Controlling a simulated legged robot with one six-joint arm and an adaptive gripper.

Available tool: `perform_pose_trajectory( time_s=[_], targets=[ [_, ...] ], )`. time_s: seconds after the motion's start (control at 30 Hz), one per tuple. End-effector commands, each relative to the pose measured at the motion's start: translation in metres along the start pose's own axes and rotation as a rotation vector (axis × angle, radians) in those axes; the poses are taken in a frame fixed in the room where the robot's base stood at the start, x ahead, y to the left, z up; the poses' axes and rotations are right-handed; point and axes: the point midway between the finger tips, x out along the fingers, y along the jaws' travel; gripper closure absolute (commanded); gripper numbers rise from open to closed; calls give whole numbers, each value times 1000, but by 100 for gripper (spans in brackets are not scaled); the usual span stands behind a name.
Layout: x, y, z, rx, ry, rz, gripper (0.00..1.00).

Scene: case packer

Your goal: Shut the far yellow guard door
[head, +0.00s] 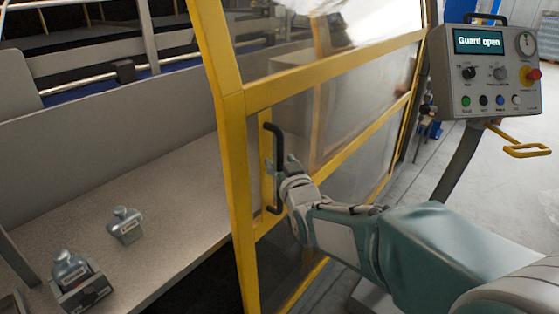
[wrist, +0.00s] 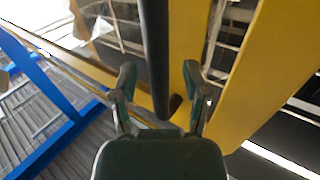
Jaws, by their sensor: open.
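The yellow-framed guard door (head: 232,103) with clear panels stands open in the head view, its edge beside the conveyor bed. A black bar handle (head: 279,150) is fixed upright on its yellow stile. My gripper (head: 284,180) is at the lower part of the handle. In the wrist view my gripper (wrist: 160,85) is open, with one finger on each side of the black handle (wrist: 156,50). Gaps show between the fingers and the bar, so it is not clamped. The yellow door frame (wrist: 265,75) lies behind the fingers.
A control panel (head: 492,72) on a grey post reads "Guard open" at the right.

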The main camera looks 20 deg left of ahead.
Motion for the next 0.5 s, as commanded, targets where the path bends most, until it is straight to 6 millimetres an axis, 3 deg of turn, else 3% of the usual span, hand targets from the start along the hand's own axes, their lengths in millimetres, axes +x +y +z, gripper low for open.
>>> perform_pose_trajectory(
  time_s=[0.37, 0.43, 0.5],
  targets=[
    [9, 0, 0, 0, 0, 0, 41],
    [9, 0, 0, 0, 0, 0, 63],
    [9, 0, 0, 0, 0, 0, 94]
  ],
)
